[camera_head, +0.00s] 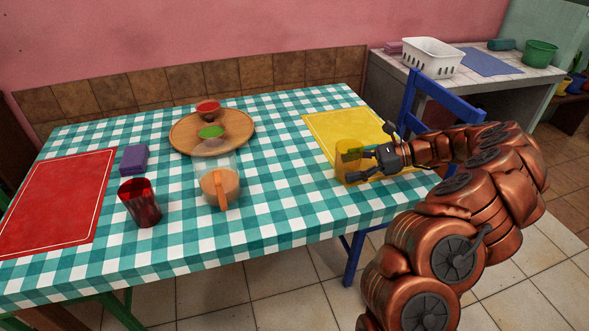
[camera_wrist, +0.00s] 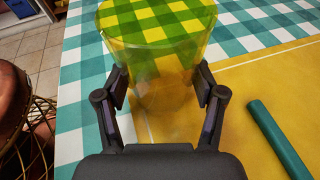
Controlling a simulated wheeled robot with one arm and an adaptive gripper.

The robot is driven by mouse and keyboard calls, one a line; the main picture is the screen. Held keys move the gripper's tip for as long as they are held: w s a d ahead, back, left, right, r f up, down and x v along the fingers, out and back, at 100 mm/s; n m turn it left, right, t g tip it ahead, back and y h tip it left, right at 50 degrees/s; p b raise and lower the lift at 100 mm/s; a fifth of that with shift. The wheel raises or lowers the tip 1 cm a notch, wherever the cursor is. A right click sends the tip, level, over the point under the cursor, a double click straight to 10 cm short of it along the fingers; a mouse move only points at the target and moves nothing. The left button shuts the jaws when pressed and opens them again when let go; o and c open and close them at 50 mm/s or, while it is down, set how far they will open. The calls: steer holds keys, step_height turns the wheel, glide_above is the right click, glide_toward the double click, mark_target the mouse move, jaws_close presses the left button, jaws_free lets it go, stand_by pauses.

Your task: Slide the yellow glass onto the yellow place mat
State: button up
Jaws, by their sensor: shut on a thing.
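The yellow glass (camera_head: 347,172) is see-through and stands upright at the near left part of the yellow place mat (camera_head: 335,122). My gripper (camera_head: 367,163) reaches it from the right and is shut on it. In the wrist view the yellow glass (camera_wrist: 155,45) sits between both fingers of my gripper (camera_wrist: 162,88). The yellow place mat (camera_wrist: 225,100) lies below and to its right there, with its corner showing through the glass. Checked cloth also shows through the glass. I cannot tell whether its whole base rests on the mat.
A teal stick (camera_wrist: 278,138) lies on the mat beside my gripper. A pitcher (camera_head: 218,180), a round wooden board (camera_head: 187,137) with bowls, a red glass (camera_head: 140,203), a purple block (camera_head: 134,159) and a red mat (camera_head: 60,195) are farther left. A blue chair (camera_head: 407,97) stands behind.

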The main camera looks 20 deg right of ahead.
steer(key=shift+d+p, duration=0.75)
steer(key=shift+d, duration=1.4)
steer(key=o, duration=0.9)
steer(key=shift+o, duration=0.2)
steer(key=shift+v, duration=3.3)
steer(key=shift+s+d+r, duration=0.1)
steer(key=shift+d+r, duration=0.1)
steer(key=shift+d, duration=0.1)
steer(key=shift+s+d, duration=0.1)
